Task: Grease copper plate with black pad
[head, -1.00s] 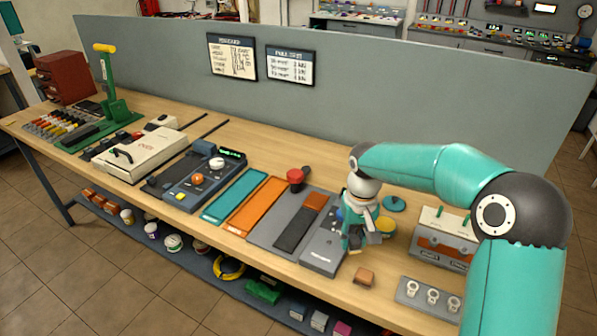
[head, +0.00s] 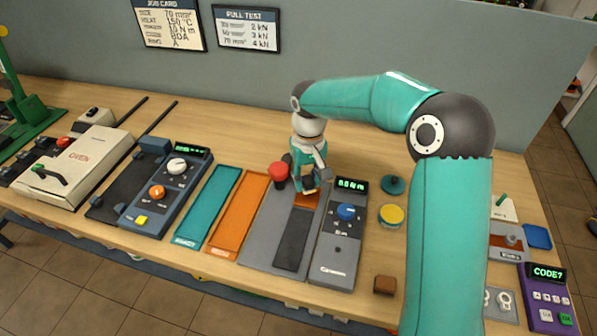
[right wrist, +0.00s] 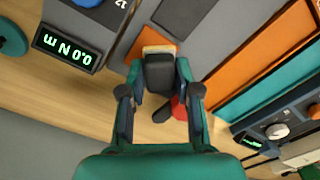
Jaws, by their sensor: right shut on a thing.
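The copper plate (head: 306,199) is a small orange-brown square at the far end of a dark strip on a grey base. In the right wrist view the copper plate (right wrist: 134,76) shows partly around the held block. My right gripper (head: 310,182) is over the copper plate, pointing down. It is shut on the black pad (right wrist: 160,74), a dark block with a tan edge at its far end. I cannot tell whether the pad touches the plate. The gripper partly hides both in the head view. My left gripper is not in view.
A meter unit (head: 337,252) reading 0.0 stands right of the grey base (head: 268,231). A red knob (head: 278,172) is close left of my gripper. A yellow-topped tin (head: 391,214), a teal disc (head: 393,185) and a brown block (head: 385,285) lie to the right. An orange tray (head: 238,213) is left.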

